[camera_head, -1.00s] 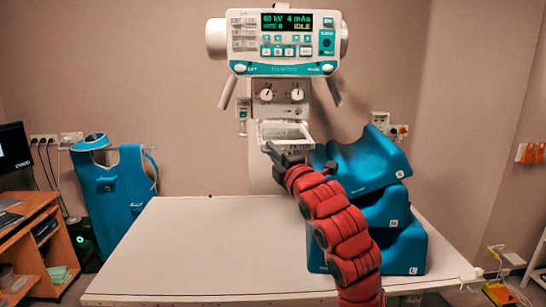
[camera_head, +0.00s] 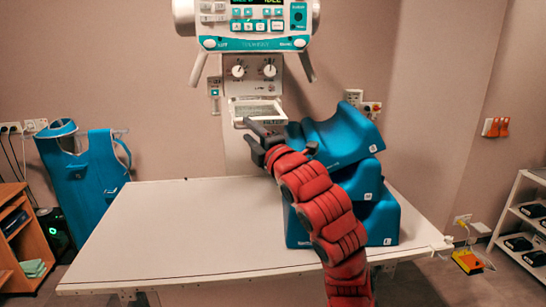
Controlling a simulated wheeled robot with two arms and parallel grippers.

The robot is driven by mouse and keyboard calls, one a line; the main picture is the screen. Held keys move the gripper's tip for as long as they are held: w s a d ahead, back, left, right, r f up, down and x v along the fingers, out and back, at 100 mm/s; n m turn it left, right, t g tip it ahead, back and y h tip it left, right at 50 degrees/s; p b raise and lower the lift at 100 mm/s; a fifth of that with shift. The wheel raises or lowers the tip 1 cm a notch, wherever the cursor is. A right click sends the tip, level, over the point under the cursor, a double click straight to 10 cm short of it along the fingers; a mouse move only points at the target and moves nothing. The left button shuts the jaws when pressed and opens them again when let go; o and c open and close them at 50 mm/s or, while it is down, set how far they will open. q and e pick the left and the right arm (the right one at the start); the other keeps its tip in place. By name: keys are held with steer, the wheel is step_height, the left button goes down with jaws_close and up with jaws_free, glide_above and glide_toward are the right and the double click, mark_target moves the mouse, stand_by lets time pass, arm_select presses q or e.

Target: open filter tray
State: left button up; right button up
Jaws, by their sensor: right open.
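The filter tray (camera_head: 257,110) is a pale, light-framed rectangular piece low on the front of the white X-ray head, below two knobs. Part of its lower edge is hard to make out behind my gripper. My right gripper (camera_head: 262,128) is dark, open and empty-looking, at the end of my red padded arm. Its tip is just below the tray's lower front edge in the picture; I cannot tell whether it touches. My left gripper is out of view.
The control console (camera_head: 255,25) hangs above, with handles angling down at both sides. Blue positioning cushions (camera_head: 345,226) are stacked at the right, close behind my arm. The white table (camera_head: 170,225) is clear on its left. A blue apron (camera_head: 88,180) hangs at the left.

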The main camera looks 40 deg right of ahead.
steer(key=b+v, duration=0.9)
steer(key=v, duration=0.5)
steer(key=shift+s+b, duration=0.25)
steer(key=shift+b, duration=0.15)
steer(key=shift+a, duration=0.1)
